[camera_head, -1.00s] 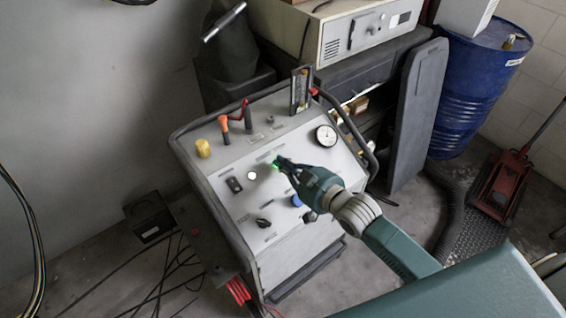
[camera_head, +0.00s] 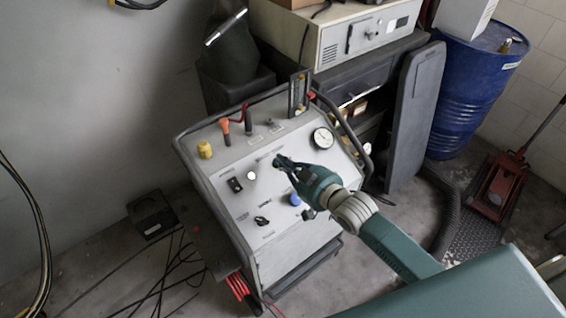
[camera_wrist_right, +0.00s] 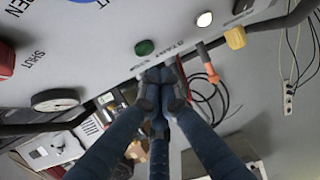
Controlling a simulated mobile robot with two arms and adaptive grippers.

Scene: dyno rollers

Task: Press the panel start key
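The grey control panel (camera_head: 225,205) stands on a sloped console in the middle of the head view. My right gripper (camera_head: 278,161) reaches in from the right, its tips close over the upper middle of the panel. In the wrist view, the right gripper's fingers (camera_wrist_right: 160,75) are drawn together and hold nothing visible. The round green start key (camera_wrist_right: 145,47) is just beyond the tips, dark green, with START lettering beside it. I cannot tell whether the tips touch the panel. In the head view the key is hidden behind the fingers. My left gripper is out of view.
A white round light (camera_head: 251,175), black switch (camera_head: 235,185), blue knob (camera_head: 295,199) and dial gauge (camera_head: 322,138) are on the panel. A yellow cap (camera_head: 204,150) and an orange-handled lever (camera_head: 225,127) stand along its upper edge. A blue drum (camera_head: 468,90) is at the right.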

